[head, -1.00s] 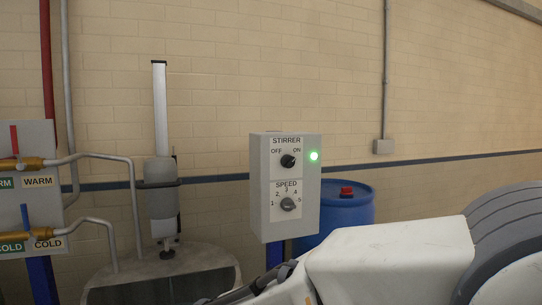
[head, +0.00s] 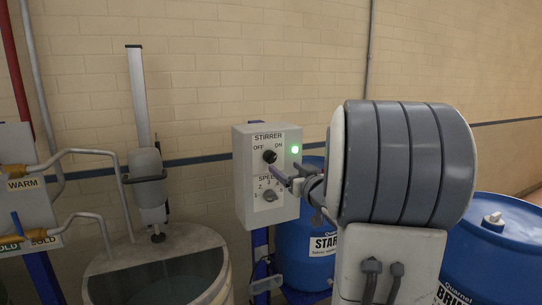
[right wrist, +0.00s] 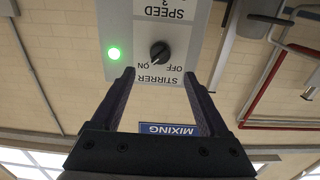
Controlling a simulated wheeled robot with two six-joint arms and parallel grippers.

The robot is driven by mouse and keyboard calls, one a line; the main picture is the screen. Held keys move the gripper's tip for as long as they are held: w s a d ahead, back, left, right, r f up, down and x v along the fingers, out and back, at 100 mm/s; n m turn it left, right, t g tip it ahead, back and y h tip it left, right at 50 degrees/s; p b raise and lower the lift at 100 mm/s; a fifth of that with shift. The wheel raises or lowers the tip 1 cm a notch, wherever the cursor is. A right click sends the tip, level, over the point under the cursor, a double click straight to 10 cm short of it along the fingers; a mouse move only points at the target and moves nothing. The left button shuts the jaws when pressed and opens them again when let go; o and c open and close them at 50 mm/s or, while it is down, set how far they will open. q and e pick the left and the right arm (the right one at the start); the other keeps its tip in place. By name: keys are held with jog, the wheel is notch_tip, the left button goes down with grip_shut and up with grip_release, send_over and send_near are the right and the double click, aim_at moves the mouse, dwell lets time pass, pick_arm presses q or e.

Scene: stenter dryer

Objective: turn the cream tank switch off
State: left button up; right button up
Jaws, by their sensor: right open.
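The stirrer switch is a black knob (head: 270,156) at the top of a light grey control box (head: 240,182), between OFF and ON labels. In the right wrist view, upside down, the knob (right wrist: 160,53) has its pale mark pointing toward ON. A green lamp (head: 295,149) beside it is lit. My right gripper (head: 284,178) is in front of the box, just below and right of the knob in the head view. In the wrist view its open, empty fingers (right wrist: 159,76) point toward the box, with the knob between and beyond their tips. My left gripper is out of view.
A speed knob (head: 269,194) sits below the switch. A tank (head: 105,268) with a stirrer column (head: 148,165) stands left of the box. Blue drums (head: 487,240) stand right and behind. Pipes and valves are at far left.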

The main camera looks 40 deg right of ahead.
aim_at(273, 159)
jog(key=p+x, duration=0.2)
jog(key=x, duration=0.5)
jog(key=shift+w+p, duration=0.25)
jog(key=shift+p, duration=0.15)
jog(key=shift+w+d, duration=0.15)
jog(key=shift+w, duration=0.55)
jog(key=shift+f, duration=0.1)
grip_shut()
